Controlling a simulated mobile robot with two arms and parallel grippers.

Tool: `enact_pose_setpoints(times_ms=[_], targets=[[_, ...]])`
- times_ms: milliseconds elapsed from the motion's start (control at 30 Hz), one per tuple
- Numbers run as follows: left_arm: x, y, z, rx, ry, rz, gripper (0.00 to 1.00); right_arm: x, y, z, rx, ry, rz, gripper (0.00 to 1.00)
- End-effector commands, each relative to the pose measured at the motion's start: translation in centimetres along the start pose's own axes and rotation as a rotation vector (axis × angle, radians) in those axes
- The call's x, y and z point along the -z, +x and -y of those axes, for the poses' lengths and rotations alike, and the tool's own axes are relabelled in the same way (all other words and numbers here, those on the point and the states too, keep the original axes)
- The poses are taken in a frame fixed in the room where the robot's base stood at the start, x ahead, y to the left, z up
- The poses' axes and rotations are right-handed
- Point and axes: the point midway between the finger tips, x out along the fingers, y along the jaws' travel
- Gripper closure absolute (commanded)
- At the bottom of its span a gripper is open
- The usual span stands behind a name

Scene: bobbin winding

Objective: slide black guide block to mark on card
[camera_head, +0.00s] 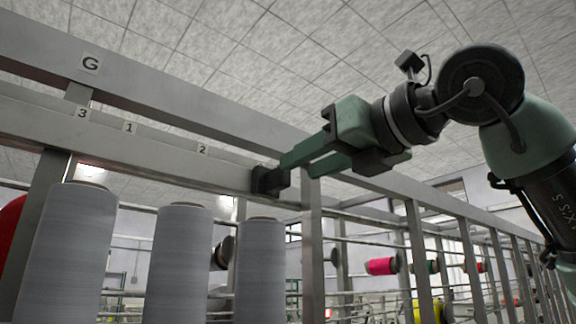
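The black guide block (268,181) sits at the right end of the lower grey rail (200,163). The upper fingertip overlaps the block's right side in the picture. A gap shows between the fingers, but I cannot tell whether they grip the block. My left gripper is not in view.
Grey bobbins (176,265) stand below the rail. Metal uprights (313,250) and racks with coloured spools, one pink (381,266), fill the right side. A red shape (9,235) shows at the left edge.

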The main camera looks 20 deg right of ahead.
Motion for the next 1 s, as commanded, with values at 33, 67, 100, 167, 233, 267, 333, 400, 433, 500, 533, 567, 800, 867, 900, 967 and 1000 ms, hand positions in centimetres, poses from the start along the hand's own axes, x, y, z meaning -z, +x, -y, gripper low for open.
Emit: enact_pose_setpoints(times_ms=[33,67,100,167,233,267,333,400,433,500,533,567,800,867,900,967,1000], targets=[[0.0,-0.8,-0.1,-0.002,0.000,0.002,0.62,-0.3,0.9,0.0,-0.001,0.000,-0.002,0.62],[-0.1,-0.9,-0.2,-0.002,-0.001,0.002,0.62,-0.3,1.4,0.0,-0.001,0.000,-0.003,0.62],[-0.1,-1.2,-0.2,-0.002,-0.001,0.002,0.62,-0.2,2.0,-0.1,-0.002,-0.001,-0.003,0.62],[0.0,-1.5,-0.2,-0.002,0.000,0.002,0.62,-0.3,2.8,-0.1,-0.002,0.000,-0.002,0.62],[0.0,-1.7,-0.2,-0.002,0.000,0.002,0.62,-0.2,3.5,-0.1,-0.003,0.000,-0.001,0.62],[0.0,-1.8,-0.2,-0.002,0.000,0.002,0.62,-0.2,3.8,-0.1,-0.003,0.000,-0.001,0.62],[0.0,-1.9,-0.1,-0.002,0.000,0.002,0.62,-0.1,4.2,-0.1,-0.002,0.000,-0.001,0.62],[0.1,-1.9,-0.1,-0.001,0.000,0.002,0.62,-0.1,4.3,-0.1,-0.003,0.000,0.000,0.62],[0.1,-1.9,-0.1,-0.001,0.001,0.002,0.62,0.0,4.4,-0.1,-0.003,0.000,0.000,0.62],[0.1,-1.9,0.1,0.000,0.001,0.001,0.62,0.0,4.4,-0.1,-0.003,0.001,0.001,0.62],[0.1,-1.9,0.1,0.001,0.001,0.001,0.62,0.0,4.4,-0.1,-0.003,0.001,0.001,0.62],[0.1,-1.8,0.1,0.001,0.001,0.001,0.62,0.0,4.4,-0.1,-0.003,0.001,0.001,0.62],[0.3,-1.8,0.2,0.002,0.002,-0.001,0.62,0.0,4.4,0.0,-0.003,0.001,0.000,1.00],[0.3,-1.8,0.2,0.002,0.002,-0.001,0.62,0.0,4.4,0.0,-0.003,0.001,0.000,1.00],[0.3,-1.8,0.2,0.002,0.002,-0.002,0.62,0.0,4.4,0.0,-0.003,0.001,0.000,1.00],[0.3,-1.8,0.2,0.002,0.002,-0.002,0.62,0.0,4.4,0.0,-0.003,0.001,0.000,1.00],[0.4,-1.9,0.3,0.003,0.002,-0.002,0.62,0.0,4.4,0.0,-0.003,0.001,0.000,1.00]])
